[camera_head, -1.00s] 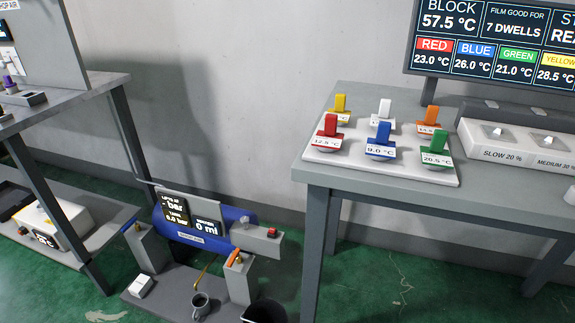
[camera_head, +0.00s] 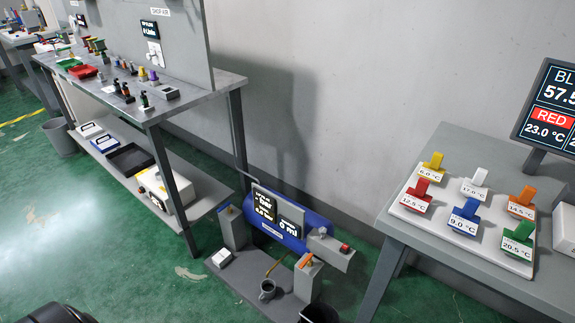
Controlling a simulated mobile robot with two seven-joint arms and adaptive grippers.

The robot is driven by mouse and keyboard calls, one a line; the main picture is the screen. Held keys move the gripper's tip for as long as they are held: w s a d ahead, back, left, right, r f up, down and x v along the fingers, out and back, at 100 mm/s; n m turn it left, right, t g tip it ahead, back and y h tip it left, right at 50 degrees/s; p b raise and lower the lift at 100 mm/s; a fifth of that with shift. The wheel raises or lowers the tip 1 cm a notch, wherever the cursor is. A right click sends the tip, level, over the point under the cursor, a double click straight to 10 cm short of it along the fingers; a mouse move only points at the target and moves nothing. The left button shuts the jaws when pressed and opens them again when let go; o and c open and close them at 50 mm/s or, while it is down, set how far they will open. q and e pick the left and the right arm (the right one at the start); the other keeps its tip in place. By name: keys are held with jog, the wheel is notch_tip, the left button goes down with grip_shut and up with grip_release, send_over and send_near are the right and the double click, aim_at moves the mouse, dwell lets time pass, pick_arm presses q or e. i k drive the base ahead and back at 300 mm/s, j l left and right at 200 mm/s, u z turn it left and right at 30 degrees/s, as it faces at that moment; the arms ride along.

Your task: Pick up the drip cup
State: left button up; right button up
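The drip cup (camera_head: 267,290) is a small dark grey mug. It stands upright on the grey base plate (camera_head: 237,280) of the blue compressor tank unit, low near the floor. A thin brass-coloured drain pipe (camera_head: 275,266) comes down from the tank above it, ending close to the cup. The blue tank (camera_head: 316,226) lies behind, with dark displays on its front. Neither of my grippers can be seen. A dark rounded shape at the bottom left edge may be part of my own body.
A grey workbench (camera_head: 196,100) with a lower shelf stands to the left of the tank unit. A grey table (camera_head: 455,262) with coloured tagged blocks stands to the right. A dark bin (camera_head: 318,313) sits right of the cup. Green floor in front is open.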

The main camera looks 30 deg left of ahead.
aim_at(268, 286)
jog(key=u, duration=1.15)
